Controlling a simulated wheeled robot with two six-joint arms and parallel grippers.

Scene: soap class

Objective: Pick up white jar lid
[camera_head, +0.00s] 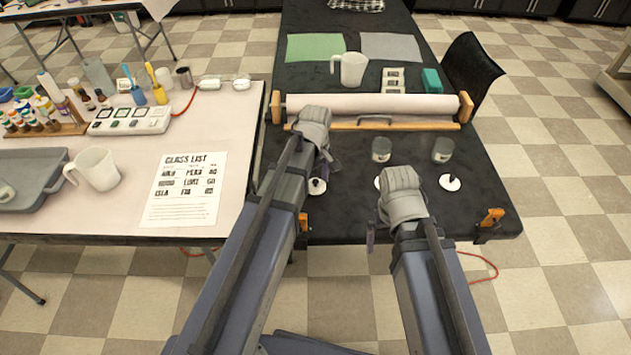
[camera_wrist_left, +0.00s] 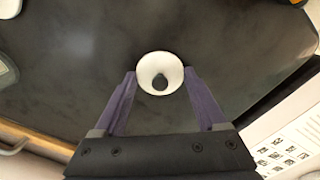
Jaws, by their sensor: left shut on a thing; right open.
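A white jar lid (camera_wrist_left: 160,68) with a black knob sits between the fingertips of my left gripper (camera_wrist_left: 160,82) in the left wrist view. The fingers are shut on its two sides. The lid (camera_head: 317,186) also shows in the head view beside my left arm; whether it touches the black table (camera_head: 345,222) is unclear. A second white lid (camera_head: 377,182) is partly hidden by my right arm. A third lid (camera_head: 450,182) lies to its right. My right gripper (camera_head: 403,195) is open above the table's front part; its fingertips are mostly hidden.
Two glass jars (camera_head: 381,150) (camera_head: 443,150) stand behind the lids. A paper roll on a wooden holder (camera_head: 370,104) crosses the table behind them. Orange clamps (camera_head: 491,217) grip the front edge. A pale table (camera_head: 250,140) with a class list (camera_head: 185,188) is at left.

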